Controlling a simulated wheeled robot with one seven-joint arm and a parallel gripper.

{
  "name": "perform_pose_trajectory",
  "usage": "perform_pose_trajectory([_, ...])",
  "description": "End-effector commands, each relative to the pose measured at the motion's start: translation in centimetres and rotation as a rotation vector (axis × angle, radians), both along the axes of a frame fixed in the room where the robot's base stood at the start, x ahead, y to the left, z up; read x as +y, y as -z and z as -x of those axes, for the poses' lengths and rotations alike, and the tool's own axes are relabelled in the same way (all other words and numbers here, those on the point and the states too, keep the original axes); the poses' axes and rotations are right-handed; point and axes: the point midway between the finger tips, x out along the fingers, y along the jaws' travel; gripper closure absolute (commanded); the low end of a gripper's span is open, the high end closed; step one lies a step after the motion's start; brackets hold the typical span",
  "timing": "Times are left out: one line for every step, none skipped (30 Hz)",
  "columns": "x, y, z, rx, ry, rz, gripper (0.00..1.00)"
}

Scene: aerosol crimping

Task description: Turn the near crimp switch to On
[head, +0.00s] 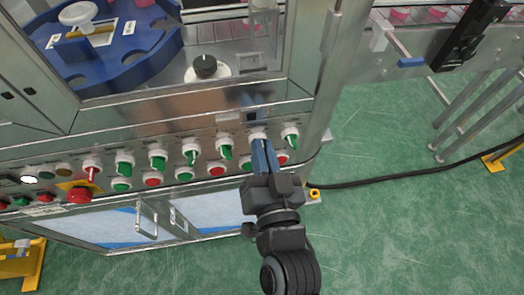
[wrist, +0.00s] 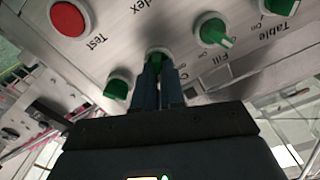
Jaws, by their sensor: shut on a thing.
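My gripper (head: 262,150) is at the front panel of the machine, its two blue-grey fingers shut on a green rotary switch (wrist: 155,55), second from the right in the upper row in the head view. In the wrist view my gripper (wrist: 158,72) has one finger on each side of the green handle. The fingers cover most of this switch, so its pointing and label cannot be read. Another green switch (head: 291,136) stands to its right, and one (head: 225,147) to its left; in the wrist view the latter (wrist: 213,32) is beside the label "Fill".
Lower on the panel is a row of red and green push buttons (head: 217,169). A red emergency button (head: 79,195) is at the left. A black knob (head: 205,66) and a blue rotary table (head: 120,45) are behind the panel.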

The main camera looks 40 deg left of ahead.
Motion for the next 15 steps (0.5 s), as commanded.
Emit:
perform_pose_trajectory([-0.06,0.11,-0.03,0.019,0.001,-0.015,1.00])
perform_pose_trajectory([-0.07,0.12,-0.03,0.032,0.001,-0.026,1.00])
perform_pose_trajectory([-0.08,0.12,-0.04,0.046,0.000,-0.037,1.00])
perform_pose_trajectory([-0.08,0.12,-0.05,0.056,0.000,-0.045,1.00])
perform_pose_trajectory([-0.09,0.13,-0.06,0.065,0.000,-0.053,1.00])
perform_pose_trajectory([-0.09,0.13,-0.06,0.076,0.000,-0.062,1.00])
perform_pose_trajectory([-0.08,0.13,-0.05,0.082,0.000,-0.067,1.00])
perform_pose_trajectory([-0.08,0.13,-0.05,0.088,0.000,-0.072,1.00])
perform_pose_trajectory([-0.08,0.14,-0.04,0.096,0.000,-0.079,1.00])
perform_pose_trajectory([-0.08,0.14,-0.04,0.100,0.000,-0.083,1.00])
perform_pose_trajectory([-0.08,0.14,-0.04,0.104,0.000,-0.086,1.00])
perform_pose_trajectory([-0.08,0.14,-0.04,0.109,0.000,-0.090,1.00])
perform_pose_trajectory([-0.08,0.14,-0.04,0.111,0.000,-0.092,1.00])
perform_pose_trajectory([-0.08,0.14,-0.04,0.113,0.000,-0.092,1.00])
perform_pose_trajectory([-0.08,0.14,-0.04,0.115,0.000,-0.095,1.00])
